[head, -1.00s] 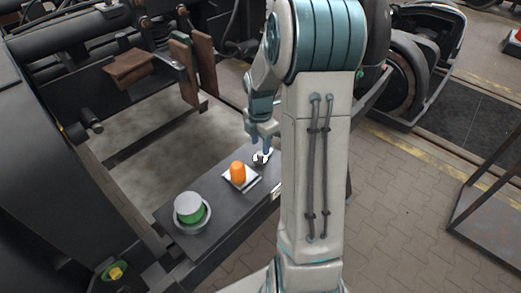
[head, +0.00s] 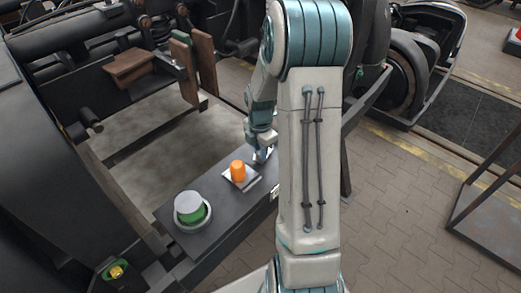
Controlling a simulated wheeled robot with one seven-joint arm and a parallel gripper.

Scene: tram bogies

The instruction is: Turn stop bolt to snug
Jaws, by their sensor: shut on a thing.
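My gripper (head: 262,150) is low over the far end of a dark grey bench (head: 232,211), shut on a metal spanner (head: 263,156). The spanner is small here and mostly hidden by the fingers and my arm. A yellow bolt head with a green surround (head: 116,271) shows at the bottom left, well apart from my gripper. I cannot tell whether it is the stop bolt.
An orange piece (head: 238,171) stands on a small pale plate (head: 242,184) close to my gripper. A white and green round pot (head: 190,208) stands on the near end. Dark bogie frame parts (head: 50,150) fill the left. Paved floor (head: 400,220) is open at right.

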